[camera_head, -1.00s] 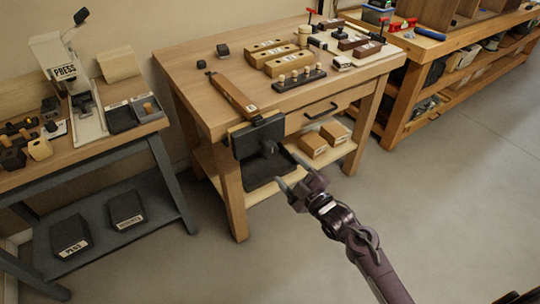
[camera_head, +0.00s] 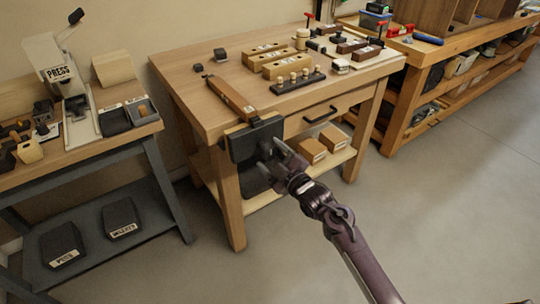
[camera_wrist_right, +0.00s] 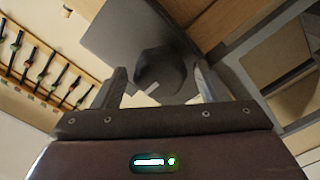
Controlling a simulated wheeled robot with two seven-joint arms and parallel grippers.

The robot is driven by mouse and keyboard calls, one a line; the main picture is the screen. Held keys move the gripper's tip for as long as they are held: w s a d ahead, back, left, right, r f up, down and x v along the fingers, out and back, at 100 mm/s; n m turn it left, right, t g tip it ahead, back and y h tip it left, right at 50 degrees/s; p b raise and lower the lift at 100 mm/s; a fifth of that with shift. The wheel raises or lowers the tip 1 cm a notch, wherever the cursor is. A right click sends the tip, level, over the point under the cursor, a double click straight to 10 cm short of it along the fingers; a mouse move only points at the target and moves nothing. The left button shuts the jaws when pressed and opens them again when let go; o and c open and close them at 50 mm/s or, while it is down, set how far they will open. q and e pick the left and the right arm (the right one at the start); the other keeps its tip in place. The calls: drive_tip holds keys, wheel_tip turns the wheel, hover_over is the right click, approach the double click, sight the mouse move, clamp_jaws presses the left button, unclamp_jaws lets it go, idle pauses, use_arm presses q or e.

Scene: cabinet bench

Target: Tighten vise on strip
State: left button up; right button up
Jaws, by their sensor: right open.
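The dark vise (camera_head: 250,141) is mounted on the front left corner of the wooden bench. A brown wooden strip (camera_head: 231,98) with a small label lies on the bench top and reaches to the vise's upper edge. My right gripper (camera_head: 272,152) is open, with its fingers in front of the vise's face. In the right wrist view, the vise's dark handle or knob (camera_wrist_right: 160,70) sits between my two open fingers (camera_wrist_right: 158,88), and a flat grey vise plate (camera_wrist_right: 125,35) lies behind it. I cannot tell whether the fingers touch it. My left gripper is not in view.
The bench top (camera_head: 190,75) holds wooden blocks (camera_head: 285,65) and a dark peg rack (camera_head: 298,82). A drawer handle (camera_head: 320,114) protrudes right of the vise, above boxes (camera_head: 311,150) on the lower shelf. A press (camera_head: 65,80) stands on the left table. The floor in front is clear.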

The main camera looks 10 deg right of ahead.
drive_tip(key=shift+c, duration=0.2)
drive_tip(key=c, duration=0.8)
drive_tip(key=shift+r+m+p, duration=0.1)
drive_tip(key=shift+m+p, duration=0.5)
drive_tip(key=shift+m, duration=0.3)
drive_tip(key=shift+m+p, duration=0.4)
drive_tip(key=shift+m, duration=0.7)
